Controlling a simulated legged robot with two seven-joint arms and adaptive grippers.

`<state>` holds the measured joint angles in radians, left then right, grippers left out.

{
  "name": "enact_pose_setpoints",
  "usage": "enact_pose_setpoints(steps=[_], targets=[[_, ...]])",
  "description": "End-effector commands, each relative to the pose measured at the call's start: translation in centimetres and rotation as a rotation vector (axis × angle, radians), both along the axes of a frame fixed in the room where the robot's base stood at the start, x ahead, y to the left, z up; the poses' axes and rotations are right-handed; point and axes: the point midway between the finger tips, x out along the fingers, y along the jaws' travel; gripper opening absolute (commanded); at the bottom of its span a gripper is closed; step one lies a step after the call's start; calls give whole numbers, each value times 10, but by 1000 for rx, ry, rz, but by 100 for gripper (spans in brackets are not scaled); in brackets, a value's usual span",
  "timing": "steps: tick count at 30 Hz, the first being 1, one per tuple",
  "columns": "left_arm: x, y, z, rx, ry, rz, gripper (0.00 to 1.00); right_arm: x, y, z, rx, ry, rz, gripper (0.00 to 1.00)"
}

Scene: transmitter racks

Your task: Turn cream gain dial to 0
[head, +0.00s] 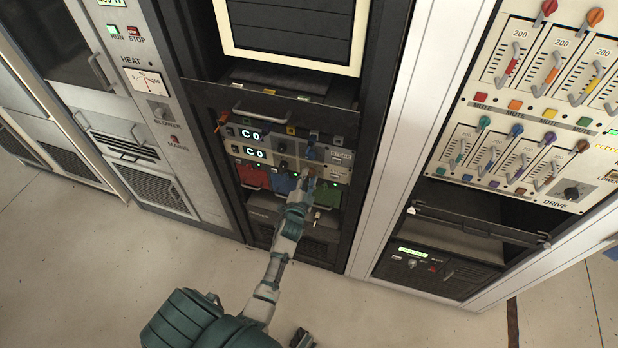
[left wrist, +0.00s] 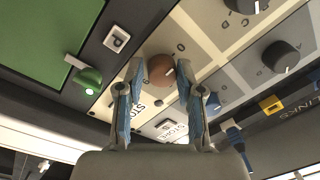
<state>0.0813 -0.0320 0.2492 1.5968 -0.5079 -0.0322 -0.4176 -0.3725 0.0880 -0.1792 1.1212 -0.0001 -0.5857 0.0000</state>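In the left wrist view a round brown dial (left wrist: 160,70) with a white pointer line sits on a cream panel (left wrist: 205,62) with printed marks around it. I take it for the cream gain dial. The pointer lies toward the right finger. My left gripper (left wrist: 159,77) has its two blue-padded fingers on either side of the dial, with a small gap showing on each side. In the head view my left gripper (head: 308,180) reaches the right part of the rack's cream unit (head: 240,152) and largely hides the dial.
Dark dials (left wrist: 279,57) sit on the neighbouring grey panel. A green panel (left wrist: 40,35) with a green knob (left wrist: 88,80) is close by. A blue plug (left wrist: 233,132) is beside the right finger. A dark shelf with a handle (head: 270,112) juts out above.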

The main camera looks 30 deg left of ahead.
Motion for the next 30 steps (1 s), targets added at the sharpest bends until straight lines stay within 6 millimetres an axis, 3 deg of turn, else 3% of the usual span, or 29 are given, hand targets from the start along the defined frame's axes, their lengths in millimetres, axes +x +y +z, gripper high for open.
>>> enact_pose_setpoints(steps=[2, 14, 24, 30], targets=[[-1, 0, -5, -2, 8, 1, 57, -2, 0, -1, -1, 3, 0, 40], [-8, -3, -1, 0, 0, -1, 57, -5, -3, 0, -5, 8, -1, 40], [-76, -21, -6, -2, 4, -1, 57, -3, -2, 0, -3, 5, 0, 40], [-106, -28, -8, -2, 5, 0, 57, -2, -2, 0, -3, 4, 0, 40]])
